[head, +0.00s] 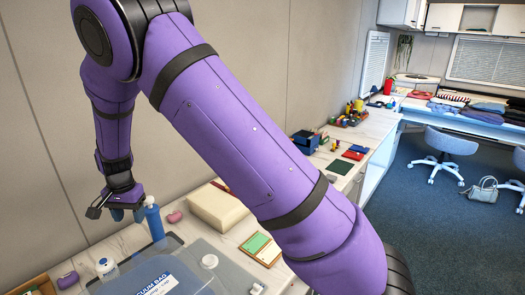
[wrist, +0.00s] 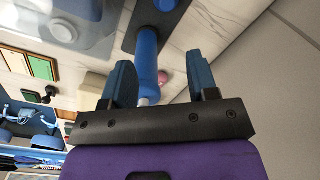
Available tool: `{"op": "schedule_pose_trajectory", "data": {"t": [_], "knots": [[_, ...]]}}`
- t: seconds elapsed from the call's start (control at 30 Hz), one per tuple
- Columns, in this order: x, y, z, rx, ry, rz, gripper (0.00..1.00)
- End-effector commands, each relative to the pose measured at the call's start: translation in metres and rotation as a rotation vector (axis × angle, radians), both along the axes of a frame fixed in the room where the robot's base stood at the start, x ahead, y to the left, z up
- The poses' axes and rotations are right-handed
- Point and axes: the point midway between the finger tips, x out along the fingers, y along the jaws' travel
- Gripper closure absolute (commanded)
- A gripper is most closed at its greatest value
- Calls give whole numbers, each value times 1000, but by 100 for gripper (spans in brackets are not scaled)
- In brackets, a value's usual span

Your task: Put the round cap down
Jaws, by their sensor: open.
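My gripper (head: 122,212) is open above the left part of the worktop, beside a blue cylinder (head: 153,220) that stands upright. In the wrist view my gripper (wrist: 160,72) has its two blue fingers spread. The blue cylinder (wrist: 147,62) shows between and beyond them; I cannot tell its exact depth. A white round cap (head: 209,261) lies on the clear vacuum bag (head: 180,262). A white round piece also shows in the wrist view (wrist: 57,28); I cannot tell whether it is the same cap. Nothing is held in the fingers.
A pink object (head: 174,217) and a cream block (head: 217,208) lie behind. A green-and-tan board (head: 259,249) lies to the right. The wall rises close behind the worktop.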

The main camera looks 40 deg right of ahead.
Motion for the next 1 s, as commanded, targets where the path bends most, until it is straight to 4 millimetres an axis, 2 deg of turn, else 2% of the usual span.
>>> {"op": "schedule_pose_trajectory", "data": {"t": [0.03,0.2,0.37,0.5,0.7,1.0], "knots": [[-4,-10,22,20,-12,12,46],[-28,-43,87,69,-50,83,46],[-59,-74,140,100,-97,157,46],[-91,-100,180,112,-144,226,46],[-144,-133,228,106,-218,327,46],[-233,-175,272,35,-330,479,46]]}}
